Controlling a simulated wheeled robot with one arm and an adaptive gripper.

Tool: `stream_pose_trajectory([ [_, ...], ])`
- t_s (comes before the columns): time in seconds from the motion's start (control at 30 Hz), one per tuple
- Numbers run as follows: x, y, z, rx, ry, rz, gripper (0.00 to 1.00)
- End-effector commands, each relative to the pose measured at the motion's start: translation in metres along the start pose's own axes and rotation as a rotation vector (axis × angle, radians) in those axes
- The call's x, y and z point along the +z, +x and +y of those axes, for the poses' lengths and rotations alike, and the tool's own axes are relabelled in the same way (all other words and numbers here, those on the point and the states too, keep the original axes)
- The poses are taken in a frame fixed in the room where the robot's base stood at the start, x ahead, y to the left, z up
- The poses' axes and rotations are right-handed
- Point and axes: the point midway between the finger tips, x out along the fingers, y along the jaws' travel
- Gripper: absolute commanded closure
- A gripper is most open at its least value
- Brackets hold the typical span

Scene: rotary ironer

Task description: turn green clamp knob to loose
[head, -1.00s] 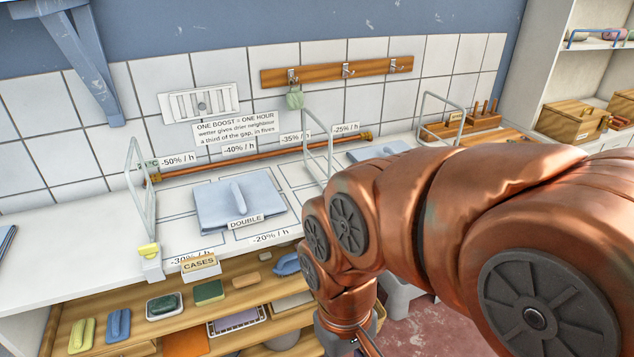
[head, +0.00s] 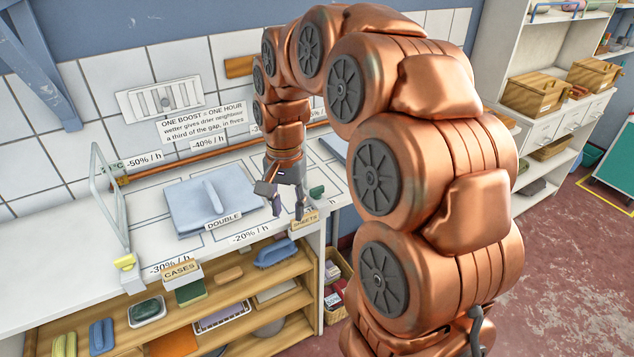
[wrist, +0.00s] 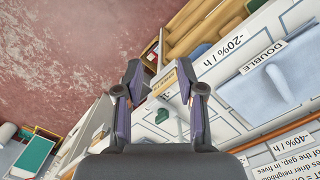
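The green clamp knob (head: 316,191) is at the counter's front edge in the head view, just right of my gripper and close to the SHEETS label. In the wrist view the green knob (wrist: 162,116) shows between my fingers, over the white counter. My gripper (head: 288,211) points down above the counter edge. In the wrist view my gripper (wrist: 160,78) has its two fingers spread apart with nothing held between them. It looks apart from the knob. Which way the knob is turned is too small to tell.
A folded blue cloth (head: 190,208) lies on the counter beside the DOUBLE label. Below, a wooden shelf (head: 240,318) holds brushes and trays. My arm hides the counter's right part.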

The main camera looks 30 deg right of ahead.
Motion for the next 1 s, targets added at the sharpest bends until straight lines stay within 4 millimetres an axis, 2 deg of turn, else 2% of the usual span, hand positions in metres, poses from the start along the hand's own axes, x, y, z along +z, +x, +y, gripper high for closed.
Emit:
stream_pose_trajectory([
  [0.03, -0.018, -0.002, -0.004, -0.005, 0.058, 0.001, 0.61],
  [0.2, -0.076, -0.002, -0.012, -0.021, 0.271, 0.014, 0.61],
  [0.4, -0.142, 0.006, -0.009, -0.033, 0.523, 0.03, 0.61],
  [0.5, -0.169, 0.01, -0.005, -0.039, 0.629, 0.039, 0.61],
  [0.7, -0.202, 0.017, 0.003, -0.043, 0.763, 0.053, 0.61],
  [0.87, -0.209, 0.023, 0.006, -0.04, 0.794, 0.054, 0.61],
  [1.0, -0.209, 0.036, 0.006, -0.039, 0.795, 0.052, 0.61],
])
